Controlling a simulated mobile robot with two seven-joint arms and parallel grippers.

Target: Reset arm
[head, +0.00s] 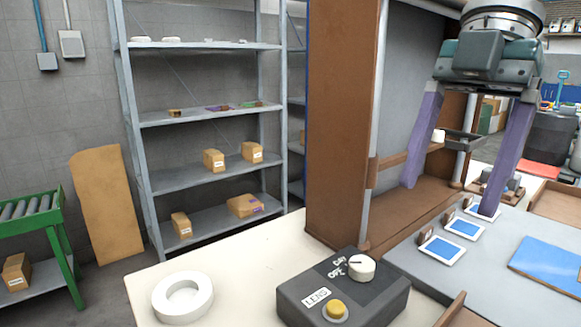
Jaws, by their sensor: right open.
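My right gripper (448,198) comes down from the upper right, with its two purple fingers wide apart. It is open, and I see nothing held between the fingers. The fingers hang in front of a brown wooden frame (338,120), above the grey work surface with blue-and-white cards (442,250). One fingertip appears close to the farthest card; I cannot tell if it touches. My left gripper is out of view.
Metal shelving (205,177) with cartons stands behind.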

